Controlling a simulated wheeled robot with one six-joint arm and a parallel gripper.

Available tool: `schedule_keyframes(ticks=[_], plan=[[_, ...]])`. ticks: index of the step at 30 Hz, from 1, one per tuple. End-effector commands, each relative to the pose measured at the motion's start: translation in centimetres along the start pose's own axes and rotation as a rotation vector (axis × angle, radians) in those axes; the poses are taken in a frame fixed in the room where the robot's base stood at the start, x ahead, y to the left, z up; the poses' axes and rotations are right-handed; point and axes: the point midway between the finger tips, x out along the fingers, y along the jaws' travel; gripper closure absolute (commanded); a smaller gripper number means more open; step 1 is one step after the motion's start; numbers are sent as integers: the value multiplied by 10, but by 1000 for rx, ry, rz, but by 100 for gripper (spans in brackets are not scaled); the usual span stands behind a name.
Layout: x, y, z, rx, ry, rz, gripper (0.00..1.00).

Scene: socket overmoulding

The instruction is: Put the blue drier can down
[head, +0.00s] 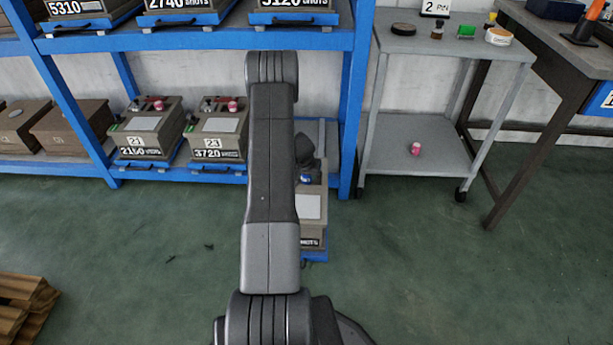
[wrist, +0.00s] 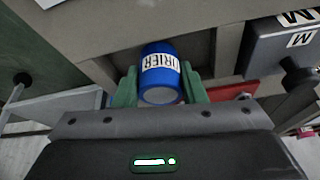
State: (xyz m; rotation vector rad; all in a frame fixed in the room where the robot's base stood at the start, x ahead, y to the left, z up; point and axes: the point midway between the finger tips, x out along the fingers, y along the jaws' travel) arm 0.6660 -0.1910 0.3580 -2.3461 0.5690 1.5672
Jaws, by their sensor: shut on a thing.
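The blue drier can (wrist: 160,72), with a white label reading DRIER, is between the green fingers of my gripper (wrist: 160,92) in the wrist view. The fingers are shut on it, one on each side. In the head view my arm hides most of the gripper, and only a small blue patch of the can (head: 306,179) shows beside the arm. It appears over or at a grey-brown box (head: 312,207) on a pulled-out blue tray. I cannot tell whether the can touches a surface beneath it.
A blue rack (head: 352,100) holds several numbered boxes, such as box 23 (head: 219,125). A grey trolley (head: 415,132) to the right carries small items on top and a pink object (head: 416,148) below. A dark workbench (head: 545,45) stands farther right. Green floor in front is mostly clear.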

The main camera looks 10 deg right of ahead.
Motion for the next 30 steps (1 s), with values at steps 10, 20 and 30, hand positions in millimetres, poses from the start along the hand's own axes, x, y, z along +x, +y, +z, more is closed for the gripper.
schedule_keyframes(ticks=[10, 20, 30], plan=[[2, 0, 1, 0, 0, 0, 41], [0, 0, 0, 0, 0, 0, 41], [-53, -1, -2, -1, 3, -2, 41]])
